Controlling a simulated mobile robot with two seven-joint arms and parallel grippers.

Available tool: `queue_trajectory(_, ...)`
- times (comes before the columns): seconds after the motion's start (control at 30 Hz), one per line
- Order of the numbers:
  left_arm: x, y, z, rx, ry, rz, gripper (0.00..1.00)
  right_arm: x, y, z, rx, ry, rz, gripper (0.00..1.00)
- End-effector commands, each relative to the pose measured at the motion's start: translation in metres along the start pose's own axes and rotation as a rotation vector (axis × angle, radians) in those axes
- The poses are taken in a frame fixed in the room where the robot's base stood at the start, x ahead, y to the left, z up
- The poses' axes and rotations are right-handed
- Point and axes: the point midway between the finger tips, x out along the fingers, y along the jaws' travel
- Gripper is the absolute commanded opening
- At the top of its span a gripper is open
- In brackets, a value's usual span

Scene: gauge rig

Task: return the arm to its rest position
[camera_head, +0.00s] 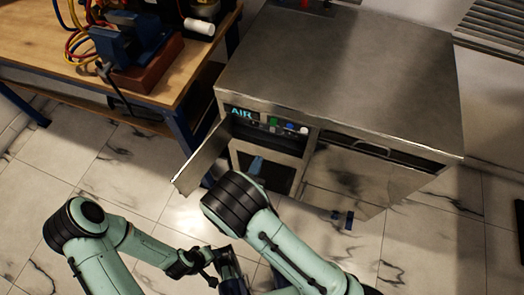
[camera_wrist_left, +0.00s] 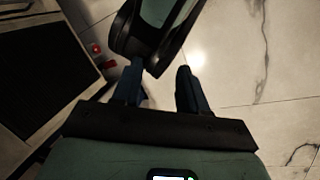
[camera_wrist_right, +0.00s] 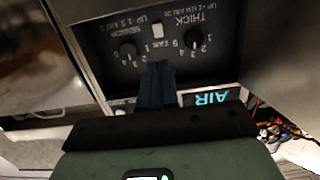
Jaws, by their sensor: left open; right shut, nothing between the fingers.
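My right gripper (camera_head: 256,165) shows as blue fingers beyond the black joint of my right arm, in front of the steel cabinet's (camera_head: 345,65) open front. In the right wrist view its fingers (camera_wrist_right: 156,66) are shut and empty, pointing at a dark control panel (camera_wrist_right: 120,35) with knobs, a white switch and a lit AIR sign (camera_wrist_right: 211,98). In the left wrist view my left gripper (camera_wrist_left: 160,68) is open and empty; part of my other arm shows beyond its fingertips. In the head view the left arm bends low in front of the cabinet, its fingers hard to make out.
A cabinet door (camera_head: 203,157) stands open at left. A wooden bench (camera_head: 190,75) with a blue vise-like device (camera_head: 130,45) and coloured hoses stands at the upper left. The two arms are close together at bottom centre.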

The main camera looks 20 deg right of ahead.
Motion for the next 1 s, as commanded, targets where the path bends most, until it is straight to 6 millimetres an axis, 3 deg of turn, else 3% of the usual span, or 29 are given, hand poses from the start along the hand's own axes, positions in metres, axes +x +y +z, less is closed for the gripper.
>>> queue_trajectory(0.2,-0.002,0.000,0.003,0.000,-0.008,0.000,0.43,-0.012,0.001,0.000,0.000,-0.001,0.001,0.00)
queue_trajectory(0.77,-0.002,0.000,0.003,0.000,-0.008,0.000,0.43,-0.011,0.001,0.001,-0.001,-0.003,0.001,0.00)
queue_trajectory(0.87,-0.008,0.002,0.004,0.000,-0.011,0.000,0.43,-0.007,0.007,0.005,-0.014,-0.044,-0.003,0.00)
queue_trajectory(1.0,-0.033,0.009,0.011,0.002,-0.031,0.000,0.43,0.005,0.036,0.033,-0.065,-0.256,-0.023,0.00)
